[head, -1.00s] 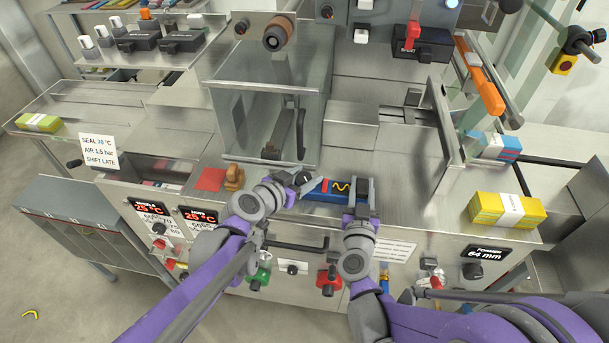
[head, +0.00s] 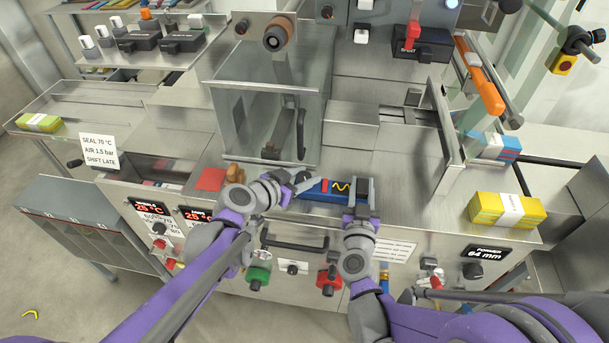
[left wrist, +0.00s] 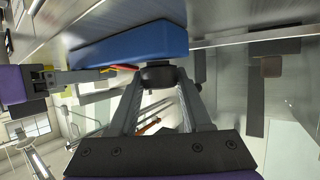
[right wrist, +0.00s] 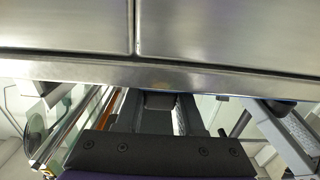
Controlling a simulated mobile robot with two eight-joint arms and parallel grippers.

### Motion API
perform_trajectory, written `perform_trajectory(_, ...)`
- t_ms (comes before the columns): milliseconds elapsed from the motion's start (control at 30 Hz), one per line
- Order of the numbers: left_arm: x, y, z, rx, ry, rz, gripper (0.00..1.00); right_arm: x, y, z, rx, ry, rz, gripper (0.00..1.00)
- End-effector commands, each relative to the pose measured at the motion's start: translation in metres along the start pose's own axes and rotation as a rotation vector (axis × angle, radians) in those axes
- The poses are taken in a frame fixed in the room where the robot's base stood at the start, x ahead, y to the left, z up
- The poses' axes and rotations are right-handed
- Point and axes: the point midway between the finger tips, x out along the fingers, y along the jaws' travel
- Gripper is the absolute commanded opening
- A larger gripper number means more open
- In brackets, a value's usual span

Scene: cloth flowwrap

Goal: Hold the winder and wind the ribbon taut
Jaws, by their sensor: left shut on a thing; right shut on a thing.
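The winder (head: 318,196) is a blue block at the front edge of the steel bench, with a red part and a dark panel bearing a wavy yellow ribbon (head: 341,187). My left gripper (head: 292,190) is at its left side. In the left wrist view, the jaws are closed on a small black knob (left wrist: 158,75) beside the blue body (left wrist: 130,40). My right gripper (head: 361,192) is closed at the winder's right end. In the right wrist view (right wrist: 158,101), the jaws hold a grey piece; most of it is hidden. I cannot tell how taut the ribbon is.
An orange-brown piece (head: 234,173) and a red pad (head: 210,179) lie left of my left gripper. A yellow bundle (head: 507,210) sits on the right of the bench. A bar handle (head: 296,244) and green and red knobs stick out below. A clear guard box (head: 268,120) stands behind.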

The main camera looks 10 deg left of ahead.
Motion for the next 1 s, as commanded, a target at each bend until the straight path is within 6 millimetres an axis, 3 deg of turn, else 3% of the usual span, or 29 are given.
perform_trajectory(500, 0.0003, -0.0007, -0.0002, 0.131, 0.003, 0.311, 0.0, -0.0003, 0.0002, 0.0002, 0.001, 0.0, 0.0, 0.0)
perform_trajectory(1000, -0.0006, 0.0007, -0.0002, 0.17, 0.004, 0.407, 0.0, -0.0002, 0.0001, 0.0003, 0.001, 0.0, 0.0, 0.0)
